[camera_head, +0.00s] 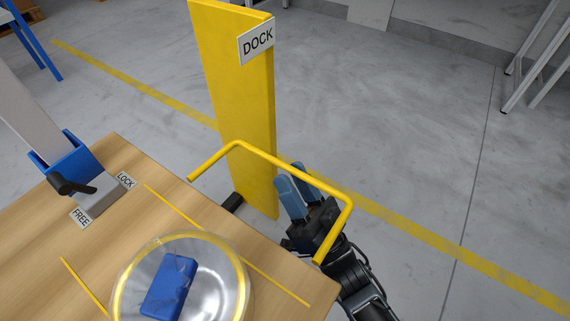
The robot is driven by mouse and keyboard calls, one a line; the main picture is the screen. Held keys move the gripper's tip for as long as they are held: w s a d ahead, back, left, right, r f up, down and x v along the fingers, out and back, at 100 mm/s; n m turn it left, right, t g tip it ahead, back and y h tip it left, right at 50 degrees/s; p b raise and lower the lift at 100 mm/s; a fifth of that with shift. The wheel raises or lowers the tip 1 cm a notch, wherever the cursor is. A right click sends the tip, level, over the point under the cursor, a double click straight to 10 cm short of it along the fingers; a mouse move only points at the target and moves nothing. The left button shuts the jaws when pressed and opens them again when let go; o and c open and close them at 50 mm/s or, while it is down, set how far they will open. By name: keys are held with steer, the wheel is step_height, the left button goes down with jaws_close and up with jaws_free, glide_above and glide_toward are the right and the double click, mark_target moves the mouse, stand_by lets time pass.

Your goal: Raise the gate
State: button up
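No part is labelled as the gate. A bent yellow bar (290,171) spans the table's right corner, with both ends angled toward the table. A pale upright slab (28,118) stands in a blue bracket (68,155) at left. A black lever (72,186) sits on a grey block between FREE and LOCK labels, nearer FREE. My gripper (294,188), with blue fingertips, is beyond the table's edge, pointing up-left. The yellow bar crosses in front of it; contact cannot be told. The fingers look slightly apart, with nothing visible between them.
A yellow post (240,120) marked DOCK stands just beyond the table (120,155). A round metal dish (215,285) with a yellow rim holds a blue block (169,286). Yellow lines flank the dish.

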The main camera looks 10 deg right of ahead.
mark_target(287, 170)
steer(key=shift+x, duration=1.65)
jaws_close()
